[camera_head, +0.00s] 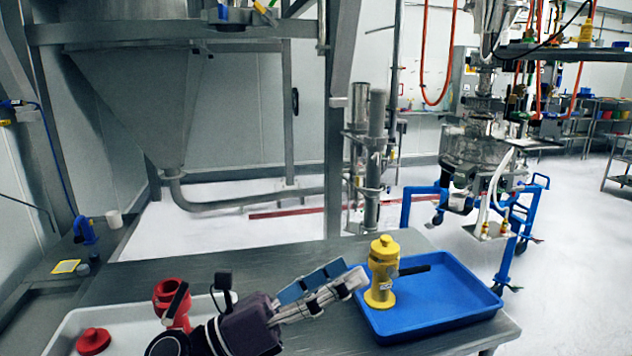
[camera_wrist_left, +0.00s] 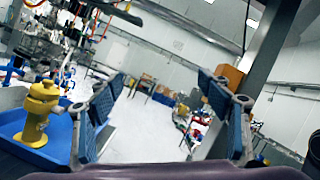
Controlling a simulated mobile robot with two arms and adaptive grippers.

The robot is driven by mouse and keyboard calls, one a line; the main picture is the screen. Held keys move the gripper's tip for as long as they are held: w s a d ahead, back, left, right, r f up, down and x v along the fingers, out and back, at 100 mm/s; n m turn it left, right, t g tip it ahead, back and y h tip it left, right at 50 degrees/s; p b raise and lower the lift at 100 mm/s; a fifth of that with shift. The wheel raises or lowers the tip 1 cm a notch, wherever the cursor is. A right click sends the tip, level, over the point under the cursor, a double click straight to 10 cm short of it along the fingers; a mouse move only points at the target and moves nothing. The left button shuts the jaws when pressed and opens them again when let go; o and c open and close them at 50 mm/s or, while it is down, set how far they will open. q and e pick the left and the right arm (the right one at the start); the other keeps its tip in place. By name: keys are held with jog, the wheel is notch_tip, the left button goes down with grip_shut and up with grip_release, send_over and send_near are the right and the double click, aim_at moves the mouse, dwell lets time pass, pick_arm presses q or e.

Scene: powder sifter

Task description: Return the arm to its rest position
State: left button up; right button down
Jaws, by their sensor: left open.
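My left gripper (camera_head: 338,279) extends from the lower left over the table and points right toward the blue tray. In the left wrist view its two blue-padded fingers (camera_wrist_left: 160,105) are spread apart with nothing between them. A yellow powder-valve-like part (camera_head: 381,272) with a black handle stands upright in the blue tray (camera_head: 455,312), just beyond the fingertips. In the left wrist view the yellow part (camera_wrist_left: 38,112) stands left of the left finger; whether they touch is unclear. My right gripper is not in view.
A white tray (camera_head: 62,340) at the lower left holds a red part (camera_head: 172,304) and a red cap (camera_head: 93,341). The grey table (camera_head: 240,262) is bare behind my gripper. A steel frame with a hopper (camera_head: 140,100) stands behind; a blue-framed cart (camera_head: 520,225) stands at right.

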pick_arm(q)
jog(key=w+a+f+n+t+y, duration=0.3)
jog(key=a+n+t+y, duration=0.3)
jog(key=n, duration=0.5)
jog(key=w+a+f+n+t+y, duration=0.3)
jog(key=a+n+t+y, duration=0.3)
jog(key=n, duration=0.6)
jog(key=s+a+f+n+g+y, duration=0.35)
jog(key=a+f+n, duration=0.2)
jog(key=f, duration=0.45)
jog(key=s+a+f+n+g+y, duration=0.2)
jog(key=a+f+n+y, duration=0.4)
jog(key=f, duration=0.4)
jog(key=s+f+n+g+h, duration=0.1)
jog(key=s+f+n+g, duration=0.35)
jog(key=s+f, duration=0.55)
jog(key=s+f+n+g, duration=0.3)
jog(key=s+f+g, duration=0.35)
jog(key=s, duration=0.75)
notch_tip(320, 180, down, 27)
jog(key=s, duration=0.3)
jog(key=s+a+f+g, duration=0.2)
jog(key=s+a+f, duration=0.1)
jog(key=s+f, duration=1.1)
jog(key=shift+s+a+f, duration=0.2)
jog(key=shift+s, duration=0.55)
